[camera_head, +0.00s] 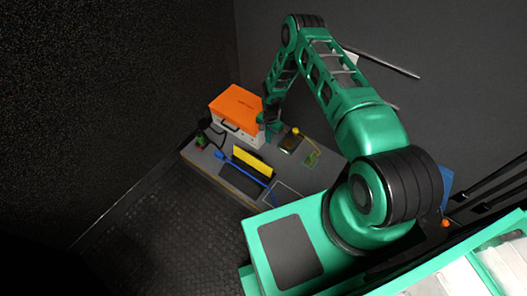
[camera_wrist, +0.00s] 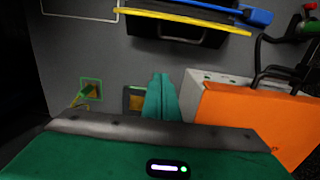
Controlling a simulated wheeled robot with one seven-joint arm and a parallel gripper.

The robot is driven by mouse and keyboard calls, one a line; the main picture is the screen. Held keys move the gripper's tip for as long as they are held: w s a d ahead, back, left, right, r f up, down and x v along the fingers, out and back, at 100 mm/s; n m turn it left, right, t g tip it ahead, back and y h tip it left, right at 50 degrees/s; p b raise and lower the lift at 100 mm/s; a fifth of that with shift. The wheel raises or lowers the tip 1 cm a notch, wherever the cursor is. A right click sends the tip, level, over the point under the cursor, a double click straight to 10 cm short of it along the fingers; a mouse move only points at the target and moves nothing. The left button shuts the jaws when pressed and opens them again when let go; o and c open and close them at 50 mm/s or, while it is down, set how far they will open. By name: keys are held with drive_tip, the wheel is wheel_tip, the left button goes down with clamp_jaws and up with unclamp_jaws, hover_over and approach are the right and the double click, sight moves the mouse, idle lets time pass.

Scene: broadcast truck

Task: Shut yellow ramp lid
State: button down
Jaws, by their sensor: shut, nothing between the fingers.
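The yellow ramp lid (camera_head: 252,162) stands raised and tilted over a dark box (camera_head: 233,173) on the grey bench. In the wrist view the lid shows nearly edge-on as a long yellow strip (camera_wrist: 180,18) near the top, with the black box (camera_wrist: 165,32) beside it. My gripper (camera_wrist: 160,78) is shut and empty, its teal fingers pointing toward the bench below the strip and apart from it. In the head view my gripper (camera_head: 268,123) is beside the orange-topped case, behind the lid; its fingertips are hard to make out.
A white case with an orange top (camera_head: 236,104) stands close by my gripper; it is at the right in the wrist view (camera_wrist: 255,120). A blue-handled tool (camera_head: 240,165) lies along the lid's front. A dark square plate (camera_head: 289,144) and a small green-framed piece (camera_head: 311,159) lie to the right.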

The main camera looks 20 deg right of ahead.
sight(254, 159)
drive_tip(key=s+a+f, duration=0.2)
drive_tip(key=a+f, duration=0.1)
drive_tip(key=f, duration=0.5)
drive_tip(key=shift+a+f, duration=0.2)
idle(0.4)
drive_tip(key=shift+s, duration=0.1)
